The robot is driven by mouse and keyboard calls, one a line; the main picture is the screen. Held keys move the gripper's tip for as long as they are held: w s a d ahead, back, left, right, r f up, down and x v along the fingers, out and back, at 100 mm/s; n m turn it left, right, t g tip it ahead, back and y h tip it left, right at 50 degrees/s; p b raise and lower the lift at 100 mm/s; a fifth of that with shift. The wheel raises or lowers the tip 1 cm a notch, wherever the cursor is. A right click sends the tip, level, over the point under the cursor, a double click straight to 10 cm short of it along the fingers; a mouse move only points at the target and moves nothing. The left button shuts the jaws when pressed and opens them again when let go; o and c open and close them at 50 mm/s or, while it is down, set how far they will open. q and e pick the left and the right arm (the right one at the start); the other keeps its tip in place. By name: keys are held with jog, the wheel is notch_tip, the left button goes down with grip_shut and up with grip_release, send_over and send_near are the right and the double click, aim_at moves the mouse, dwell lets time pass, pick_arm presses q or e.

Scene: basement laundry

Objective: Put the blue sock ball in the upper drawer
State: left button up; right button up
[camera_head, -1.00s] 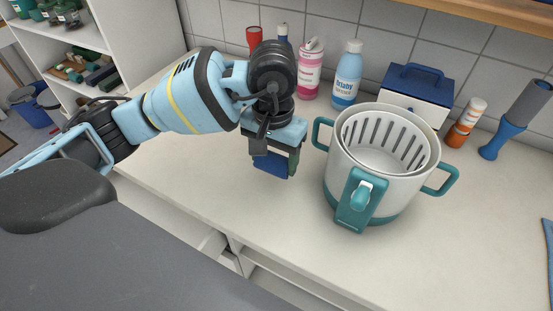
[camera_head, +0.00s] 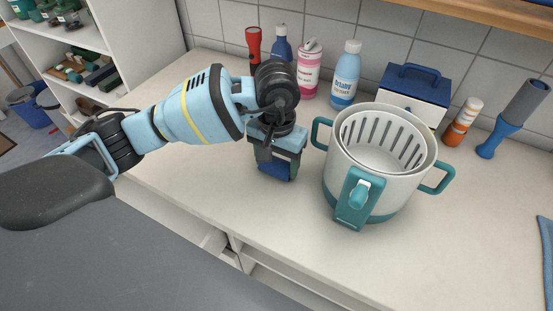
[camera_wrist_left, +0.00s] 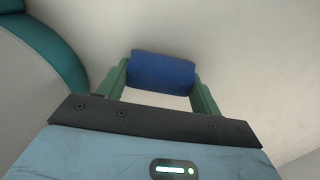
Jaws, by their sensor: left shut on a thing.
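The blue sock ball (camera_head: 276,171) is between the fingers of my left gripper (camera_head: 277,166), which is shut on it over the white counter. In the left wrist view the blue sock ball (camera_wrist_left: 162,72) spans the gap between the green fingers of my left gripper (camera_wrist_left: 162,85). Under the counter's front edge, part of a white drawer unit (camera_head: 213,240) shows. My own grey body hides much of it, and I cannot tell clearly how far the upper drawer is open. My right gripper is not in view.
A white and teal pot (camera_head: 338,150) with a strainer insert stands close to the right of my left gripper. Bottles, a red flashlight (camera_head: 254,42) and a blue and white box (camera_head: 415,92) line the wall. The counter (camera_head: 190,150) left of the gripper is clear.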

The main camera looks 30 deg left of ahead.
aim_at(276, 159)
pick_arm(q)
jog(key=shift+f, duration=0.2)
jog(key=o, duration=1)
jog(key=shift+r, duration=0.1)
notch_tip(276, 159, up, 12)
jog(key=shift+o, duration=0.4)
jog(key=shift+r, duration=0.1)
